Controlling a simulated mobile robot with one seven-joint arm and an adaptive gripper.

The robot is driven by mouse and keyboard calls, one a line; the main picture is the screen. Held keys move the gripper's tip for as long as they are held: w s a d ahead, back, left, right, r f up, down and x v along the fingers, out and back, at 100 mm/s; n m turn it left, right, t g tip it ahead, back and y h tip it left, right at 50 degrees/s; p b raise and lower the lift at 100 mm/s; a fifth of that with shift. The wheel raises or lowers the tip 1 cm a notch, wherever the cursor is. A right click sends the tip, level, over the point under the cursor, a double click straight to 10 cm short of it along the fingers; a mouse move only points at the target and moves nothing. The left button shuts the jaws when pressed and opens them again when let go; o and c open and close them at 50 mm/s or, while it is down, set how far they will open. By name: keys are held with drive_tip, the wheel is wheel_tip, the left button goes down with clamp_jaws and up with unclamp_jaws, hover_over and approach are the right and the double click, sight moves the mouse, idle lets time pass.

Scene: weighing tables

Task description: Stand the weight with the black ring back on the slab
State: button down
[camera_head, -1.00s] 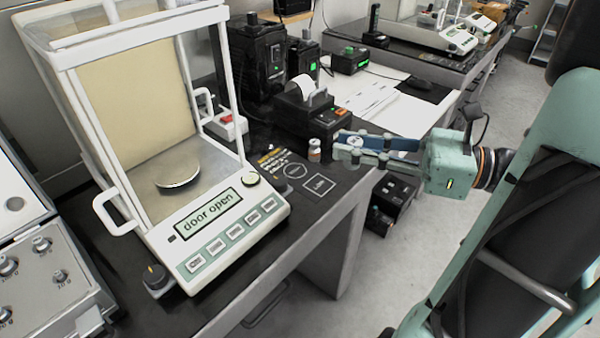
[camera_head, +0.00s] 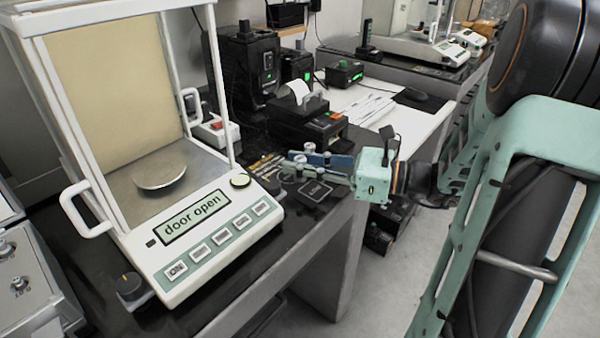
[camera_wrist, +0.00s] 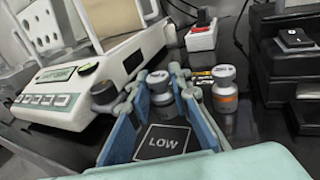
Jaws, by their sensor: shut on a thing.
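My gripper (camera_head: 291,168) is over the black slab-like bench top, beside the front right corner of the balance. In the wrist view its blue fingers (camera_wrist: 163,98) are shut on a small grey weight (camera_wrist: 160,85), which stands upright between the tips. Its ring is hard to make out but looks dark. I cannot tell whether its base touches the black surface (camera_wrist: 205,130). A second weight with an orange ring (camera_wrist: 225,92) stands just right of the fingers. A printed square marked LOW (camera_wrist: 164,142) shows between the fingers.
The balance (camera_head: 215,235), its display reading "door open", stands left with an empty round pan (camera_head: 160,175). A red-switched white box (camera_head: 215,133) and a printer (camera_head: 310,125) stand behind. A grey case with weights (camera_head: 40,290) is at far left.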

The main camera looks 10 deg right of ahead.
drive_tip(key=shift+f, duration=0.45)
drive_tip(key=shift+f, duration=0.15)
drive_tip(key=c, duration=1.8)
unclamp_jaws()
drive_tip(key=shift+o, duration=0.2)
drive_tip(key=shift+s+d+r, duration=0.15)
drive_tip(key=shift+d+r, duration=0.1)
drive_tip(key=shift+d, duration=0.05)
drive_tip(key=p+v, duration=0.4)
drive_tip(key=v, duration=0.7)
drive_tip(key=shift+s+d+f, duration=0.1)
drive_tip(key=shift+d+f, duration=0.05)
